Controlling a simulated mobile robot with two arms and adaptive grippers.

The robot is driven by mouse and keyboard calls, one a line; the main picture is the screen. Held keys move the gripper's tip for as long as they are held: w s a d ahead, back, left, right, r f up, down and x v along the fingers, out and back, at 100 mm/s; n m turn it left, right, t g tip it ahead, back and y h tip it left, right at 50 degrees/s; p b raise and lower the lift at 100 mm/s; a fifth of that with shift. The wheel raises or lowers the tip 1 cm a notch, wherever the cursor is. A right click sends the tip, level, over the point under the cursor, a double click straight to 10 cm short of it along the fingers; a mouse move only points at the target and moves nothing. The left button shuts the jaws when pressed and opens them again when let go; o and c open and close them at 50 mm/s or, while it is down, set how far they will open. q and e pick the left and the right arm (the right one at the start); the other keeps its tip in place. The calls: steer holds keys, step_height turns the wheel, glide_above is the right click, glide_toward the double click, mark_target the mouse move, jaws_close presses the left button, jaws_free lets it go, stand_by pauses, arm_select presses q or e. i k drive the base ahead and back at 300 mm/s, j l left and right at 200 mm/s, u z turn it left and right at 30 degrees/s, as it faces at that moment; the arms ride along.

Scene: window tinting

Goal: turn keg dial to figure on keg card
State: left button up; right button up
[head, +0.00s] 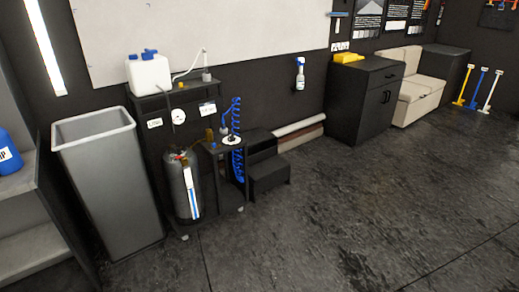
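A dark metal keg (180,181), with a white and blue label strip on its side, stands upright at the cart on the left. A round white dial (178,117) is on the black panel above the keg; its figures are too small to read. One small white card (154,124) is left of the dial and another white card (207,108) is right of it. I cannot tell which is the keg card or read either. Neither of my grippers is in view.
A tall grey bin (112,190) stands left of the keg. A white jug (149,73) sits on the stand above it. A blue coiled hose (237,150) and black steps (266,172) are to the right. The floor in front is clear.

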mark_target(231, 138)
steer(key=i+l+u, duration=0.15)
steer(key=i+u, duration=0.15)
steer(key=i, duration=0.65)
